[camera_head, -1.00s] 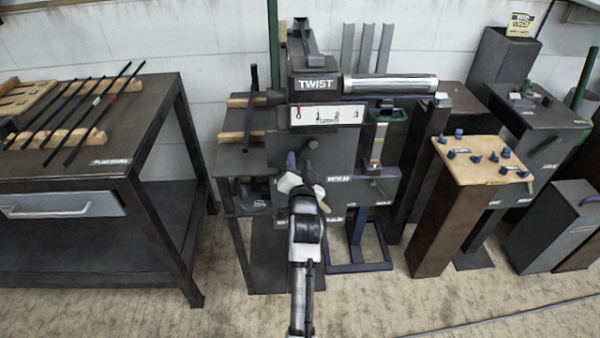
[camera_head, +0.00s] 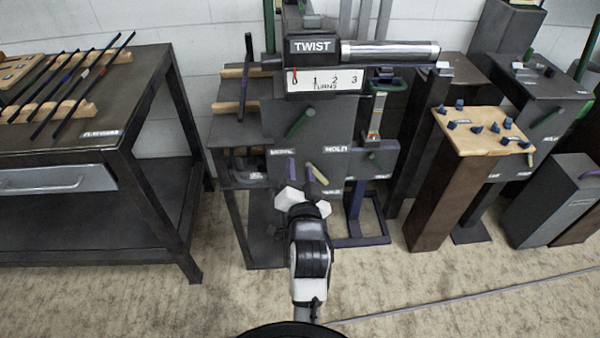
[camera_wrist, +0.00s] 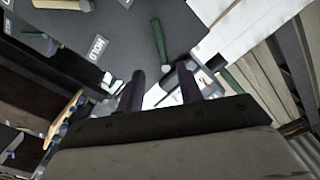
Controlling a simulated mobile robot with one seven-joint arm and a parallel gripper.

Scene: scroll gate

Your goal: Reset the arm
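My gripper (camera_head: 301,168) is in front of the lower part of the grey TWIST machine (camera_head: 290,125) in the head view. In the wrist view, its two dark purple fingers (camera_wrist: 161,82) stand apart with nothing seen held between them. My white and black wrist and forearm reach up from the bottom of the head view. A green peg (camera_head: 297,122) juts from the machine's panel, and it also shows beyond the fingers in the wrist view (camera_wrist: 160,42). A tan peg (camera_head: 327,177) is close to the fingers. Whether the fingers touch anything is unclear.
A dark table (camera_head: 110,125) with several thin rods on wooden rests stands at left. A brown pedestal with a wooden top (camera_head: 470,146) and several blue knobs stands at right. A metal cylinder (camera_head: 390,53) sticks out right from the machine. Floor (camera_head: 400,285) in front is clear.

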